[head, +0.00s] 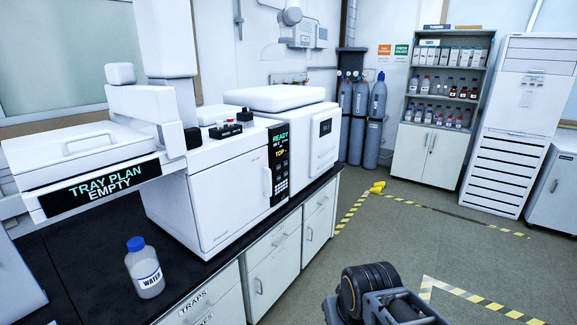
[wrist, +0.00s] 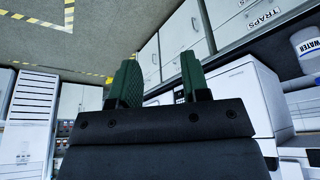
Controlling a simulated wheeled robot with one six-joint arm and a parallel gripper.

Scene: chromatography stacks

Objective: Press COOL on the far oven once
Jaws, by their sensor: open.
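In the head view a white oven (head: 218,190) stands on the dark bench. A black control panel (head: 279,163) at its right edge shows "READY" and "TOP" above small buttons. A second white unit (head: 310,135) with a small dark display (head: 325,127) stands behind it. I cannot read a COOL label on either. My gripper (wrist: 158,82) shows in the wrist view with two green fingers apart and nothing between them. It touches nothing that I can see. Its fingers are not visible in the head view, where part of my arm shows at the bottom.
A blue-capped water bottle (head: 146,268) stands on the bench near a tray unit (head: 85,160) marked "TRAY PLAN EMPTY". Gas cylinders (head: 360,110) and a bottle shelf (head: 447,85) line the back. Yellow objects (head: 377,187) lie on the floor, which is mostly clear to the right.

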